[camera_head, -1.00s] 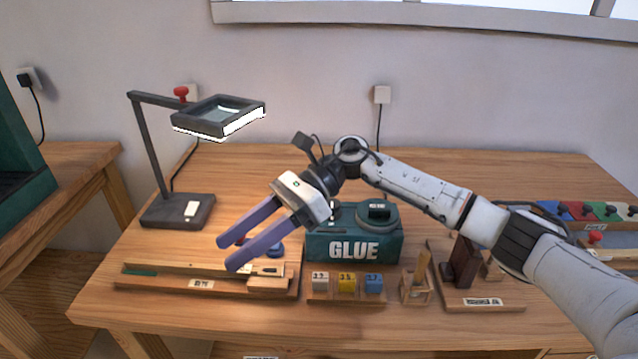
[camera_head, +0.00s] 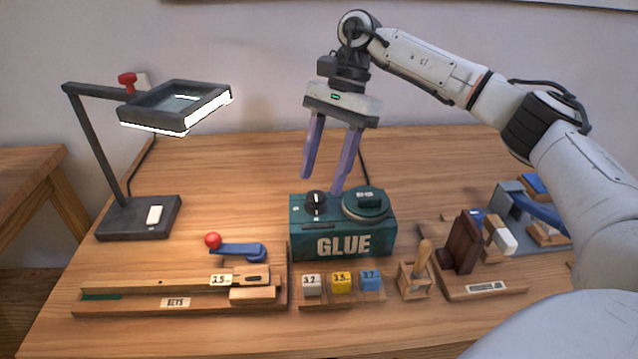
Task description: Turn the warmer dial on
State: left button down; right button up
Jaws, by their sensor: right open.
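The glue warmer (camera_head: 345,242) is a teal box marked GLUE, standing in the middle of the workbench. Its black dial (camera_head: 316,202) with a white pointer mark sits on the left of its top. A round dark lidded pot (camera_head: 368,203) sits on the right of its top. My right gripper (camera_head: 322,184) is open and empty, its two purple fingers pointing down just above and behind the warmer's top. The fingers look apart from the dial, though the exact gap in depth is hard to tell. My left gripper is not in view.
A black lamp (camera_head: 138,217) stands at left. In front lie a wooden key jig (camera_head: 130,303), a blue lever with red knob (camera_head: 238,250) and small numbered blocks (camera_head: 341,283). A tool holder (camera_head: 415,280) and dark wooden block (camera_head: 465,242) stand right. The bench behind the warmer is clear.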

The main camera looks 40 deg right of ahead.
aim_at(316, 195)
jog(key=shift+x, duration=1.55)
jog(key=shift+r, duration=0.1)
jog(key=c, duration=1)
jog(key=shift+c, duration=0.2)
